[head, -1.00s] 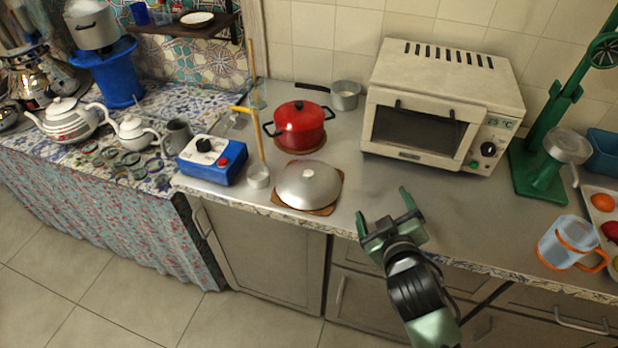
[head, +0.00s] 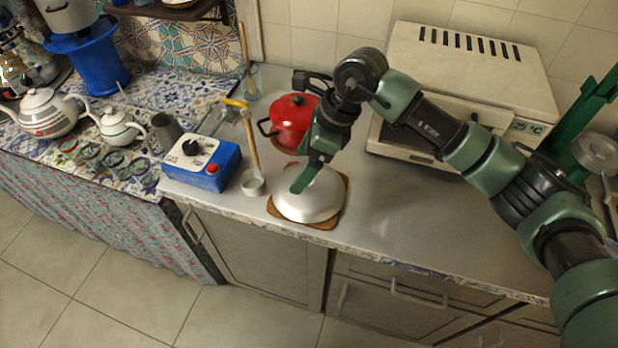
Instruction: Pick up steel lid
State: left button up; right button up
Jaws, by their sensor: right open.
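The steel lid (head: 312,203) is a shiny dome lying on a brown wooden board (head: 329,222) near the front edge of the counter. My right gripper (head: 303,178) is over the lid, pointing down, with its fingers around the top of the dome. The jaws are open. One green finger shows in front of the lid's top; the other finger and the lid's knob are hidden. I cannot tell whether the fingers touch the lid. My left gripper is not in view.
A red pot (head: 290,122) stands just behind the lid, partly hidden by my right gripper. A blue box with knobs (head: 202,163) and a small ladle (head: 253,182) are to the left. A toaster oven (head: 470,70) stands behind my right arm. The counter right of the lid is clear.

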jog(key=d, duration=0.1)
jog(key=w+d+h, duration=0.1)
jog(key=d, duration=0.1)
jog(key=shift+w+f+h, duration=0.2)
jog(key=shift+w+h, duration=0.1)
jog(key=shift+w, duration=0.05)
jog(key=p+x, duration=0.1)
jog(key=x, duration=0.1)
jog(key=p+x, duration=0.1)
jog(key=x, duration=0.1)
jog(key=p+x, duration=0.1)
jog(key=x, duration=0.1)
jog(key=shift+d+f, duration=0.15)
jog(key=shift+d, duration=0.1)
jog(key=shift+w+a+f, duration=0.1)
jog(key=shift+a+f, duration=0.05)
jog(key=shift+f, duration=0.3)
grip_shut()
jog(key=shift+f, duration=0.1)
